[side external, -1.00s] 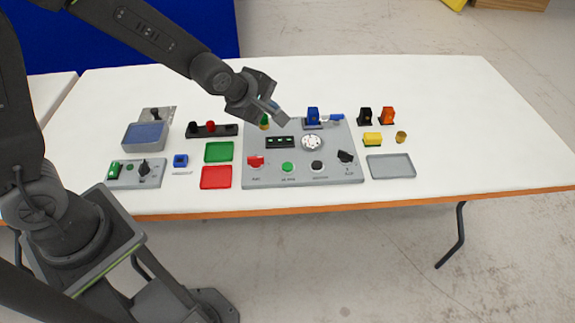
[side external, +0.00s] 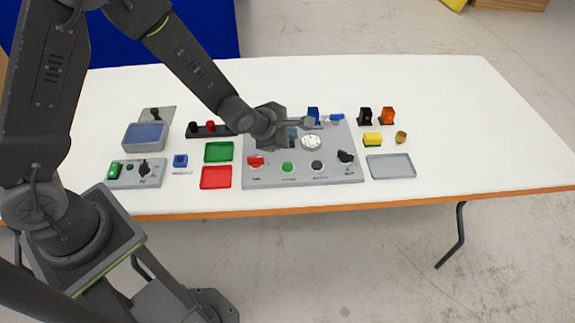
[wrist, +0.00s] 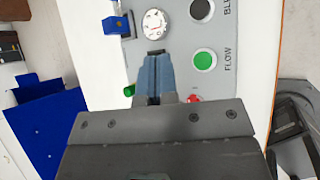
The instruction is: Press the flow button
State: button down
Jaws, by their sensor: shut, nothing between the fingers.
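The green flow button (side external: 288,167) sits on the front part of the grey control panel (side external: 262,181). In the wrist view the green button (wrist: 204,60) has the word FLOW beside it and is uncovered. My gripper (side external: 310,122) is shut and empty over the panel's rear part, near the white round gauge (side external: 312,142). In the wrist view my shut fingertips (wrist: 155,58) appear just below the gauge (wrist: 155,23) and left of the green button, apart from the button. The exact height of the fingertips over the panel is unclear.
A black button (side external: 317,166) stands right of the green one, with a red control (side external: 256,161) to the left and a black knob (side external: 345,156) further right. A blue part (side external: 313,114) stands at the panel's back edge. Green (side external: 219,152) and red (side external: 216,177) trays lie left.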

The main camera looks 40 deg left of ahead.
aim_at(288, 168)
jog(key=shift+f, duration=4.15)
jog(key=shift+f, duration=0.15)
jog(key=shift+f, duration=0.25)
jog(key=shift+f, duration=0.45)
jog(key=shift+r, duration=0.85)
jog(key=shift+r, duration=0.1)
jog(key=shift+r, duration=2.4)
jog(key=shift+r, duration=0.1)
